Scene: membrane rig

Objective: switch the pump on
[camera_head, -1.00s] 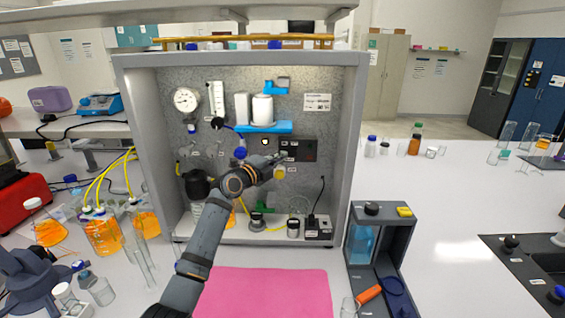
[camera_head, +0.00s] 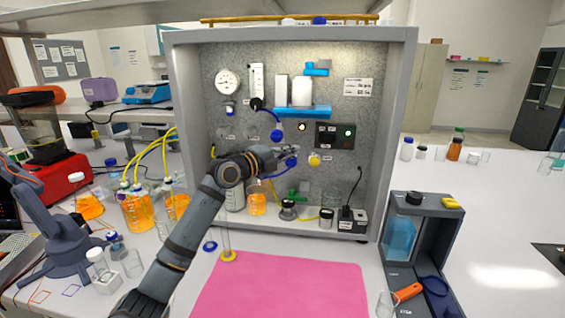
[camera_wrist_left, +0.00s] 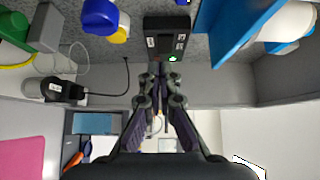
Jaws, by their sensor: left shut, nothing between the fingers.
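The black pump panel (camera_head: 335,136) is on the back wall of the grey rig cabinet. A green light (camera_head: 348,131) glows at its right side. The panel also shows at the top of the left wrist view (camera_wrist_left: 165,38), with its green light (camera_wrist_left: 173,58) lit near the fingertips. My left gripper (camera_head: 294,153) is shut and empty, just below and left of the panel. In the left wrist view its fingertips (camera_wrist_left: 158,68) point at the panel's edge; contact cannot be told. My right gripper is in neither view.
A blue knob (camera_head: 277,136) and a yellow knob (camera_head: 314,160) sit close to the gripper. A blue shelf (camera_head: 303,111) holds white cylinders above. A black plugged-in power box (camera_head: 352,221) stands below. A pink mat (camera_head: 285,290) lies clear in front.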

